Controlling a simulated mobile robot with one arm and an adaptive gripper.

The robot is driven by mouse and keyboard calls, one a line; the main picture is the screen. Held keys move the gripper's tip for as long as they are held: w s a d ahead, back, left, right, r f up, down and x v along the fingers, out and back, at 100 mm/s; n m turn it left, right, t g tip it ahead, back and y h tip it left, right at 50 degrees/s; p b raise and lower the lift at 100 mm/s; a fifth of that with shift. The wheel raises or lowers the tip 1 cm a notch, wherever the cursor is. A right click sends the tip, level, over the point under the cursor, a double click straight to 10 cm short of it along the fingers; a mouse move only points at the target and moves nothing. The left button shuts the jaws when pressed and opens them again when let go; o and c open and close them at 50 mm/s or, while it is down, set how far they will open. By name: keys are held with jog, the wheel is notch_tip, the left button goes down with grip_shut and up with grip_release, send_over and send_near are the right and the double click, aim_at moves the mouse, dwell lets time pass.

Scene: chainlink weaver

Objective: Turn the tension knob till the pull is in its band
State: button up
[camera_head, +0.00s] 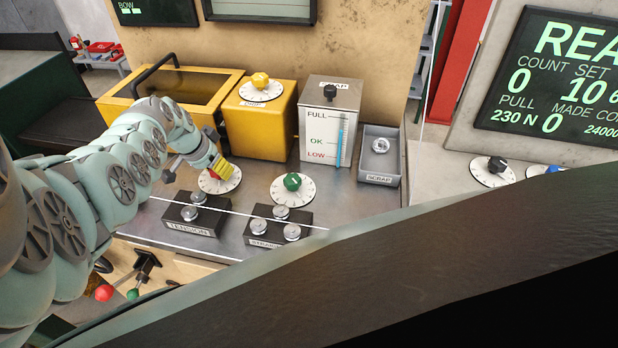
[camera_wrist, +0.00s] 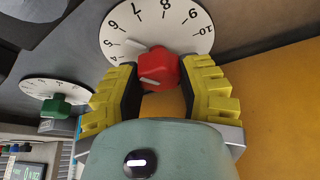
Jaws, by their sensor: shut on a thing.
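The red tension knob (camera_wrist: 158,71) sits on a white numbered dial (camera_wrist: 190,20) in the wrist view. My gripper (camera_wrist: 160,75) has its yellow-padded fingers on both sides of the knob and is shut on it. In the head view, my gripper (camera_head: 221,168) is over the white dial (camera_head: 207,187) behind the block labelled TENSION (camera_head: 187,226), hiding most of the knob. The dark display (camera_head: 560,85) at right reads PULL 230 N and COUNT 0. Its right side is cut off.
A green knob (camera_head: 292,181) on its own dial stands right of my gripper. A dark beam (camera_head: 400,250) crosses the foreground.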

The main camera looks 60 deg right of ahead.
jog(key=shift+s+n+t+p, duration=0.1)
jog(key=shift+n+t+p, duration=0.35)
jog(key=shift+n, duration=0.65)
jog(key=shift+f+n+t, duration=0.1)
jog(key=shift+n+t, duration=0.25)
jog(key=shift+n, duration=0.55)
jog(key=o, duration=1.2)
jog(key=shift+c, duration=0.2)
